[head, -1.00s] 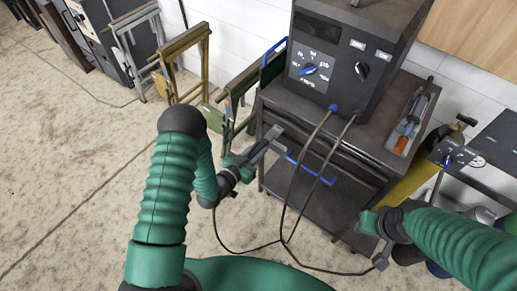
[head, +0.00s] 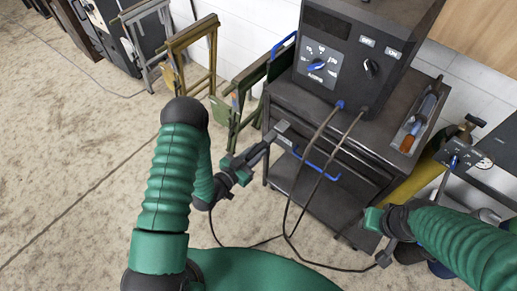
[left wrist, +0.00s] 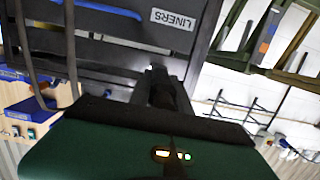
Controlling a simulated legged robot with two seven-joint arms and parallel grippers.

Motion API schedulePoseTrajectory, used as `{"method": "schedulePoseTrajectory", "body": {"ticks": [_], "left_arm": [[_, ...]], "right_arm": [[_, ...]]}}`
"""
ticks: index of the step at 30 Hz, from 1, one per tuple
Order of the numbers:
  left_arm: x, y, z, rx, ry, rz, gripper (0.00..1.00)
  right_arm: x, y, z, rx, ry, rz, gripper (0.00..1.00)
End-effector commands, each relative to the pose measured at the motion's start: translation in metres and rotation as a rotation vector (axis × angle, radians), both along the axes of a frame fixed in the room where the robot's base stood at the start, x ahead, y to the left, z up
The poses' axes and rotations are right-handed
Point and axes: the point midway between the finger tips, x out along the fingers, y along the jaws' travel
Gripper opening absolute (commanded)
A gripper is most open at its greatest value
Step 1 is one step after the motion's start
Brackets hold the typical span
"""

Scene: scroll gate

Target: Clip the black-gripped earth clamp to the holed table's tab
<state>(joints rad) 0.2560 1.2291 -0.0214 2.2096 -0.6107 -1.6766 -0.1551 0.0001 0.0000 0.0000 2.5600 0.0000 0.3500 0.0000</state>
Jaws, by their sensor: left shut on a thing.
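My left gripper (head: 268,143) is in front of the dark cart, near its upper left edge. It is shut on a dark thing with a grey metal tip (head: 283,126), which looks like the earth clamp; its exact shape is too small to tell. The left wrist view shows the dark held thing (left wrist: 163,90) in front of a drawer front labelled LINERS. A black cable runs from the welder to the floor and back behind my left arm. My right gripper (head: 386,250) points down at the lower right, with a cable end beside it. I cannot make out the holed table or its tab.
A black welder (head: 335,60) stands on the dark cart (head: 375,140), which has a blue handle (head: 312,162). Folded trestles (head: 195,58) lean along the white wall. A yellow cylinder (head: 422,180) stands right of the cart. The floor (head: 70,170) at left is clear.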

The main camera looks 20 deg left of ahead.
Motion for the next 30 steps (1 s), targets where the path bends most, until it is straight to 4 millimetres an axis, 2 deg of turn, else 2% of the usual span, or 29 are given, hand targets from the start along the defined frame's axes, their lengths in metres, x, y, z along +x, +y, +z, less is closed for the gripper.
{"method": "schedulePoseTrajectory", "body": {"ticks": [24, 30], "left_arm": [[-0.032, 0.011, 0.001, -0.002, -0.002, 0.000, 0.00], [-0.034, 0.012, 0.001, -0.002, -0.002, 0.000, 0.00]], "right_arm": [[0.000, 0.000, 0.002, 0.000, 0.000, 0.000, 0.36], [0.000, 0.000, 0.002, 0.000, 0.000, 0.000, 0.36]]}}
